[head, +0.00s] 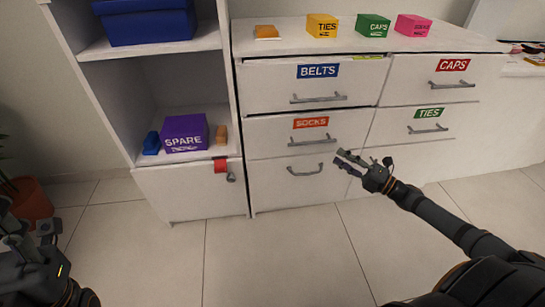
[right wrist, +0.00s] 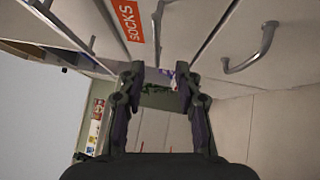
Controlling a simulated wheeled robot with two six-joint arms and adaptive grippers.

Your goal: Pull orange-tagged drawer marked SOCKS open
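The white drawer with the orange SOCKS tag (head: 311,122) is in the middle row of the left column of the chest, and its front looks flush. Its grey bar handle (head: 312,141) is below the tag. In the right wrist view the SOCKS tag (right wrist: 129,20) shows at the upper left, with the drawer's handle (right wrist: 157,18) beside it. My right gripper (head: 348,162) is open and empty, in front of the chest, to the right of and a little below that handle, apart from it. My left gripper (head: 42,240) is at the lower left, partly visible, far from the drawer.
A BELTS drawer (head: 317,83) is above and an untagged drawer (head: 292,182) below. CAPS (head: 440,72) and TIES (head: 425,125) drawers are at right. Small boxes stand on the chest top. An open shelf with a purple SPARE box (head: 185,133) is at left. The tiled floor in front is clear.

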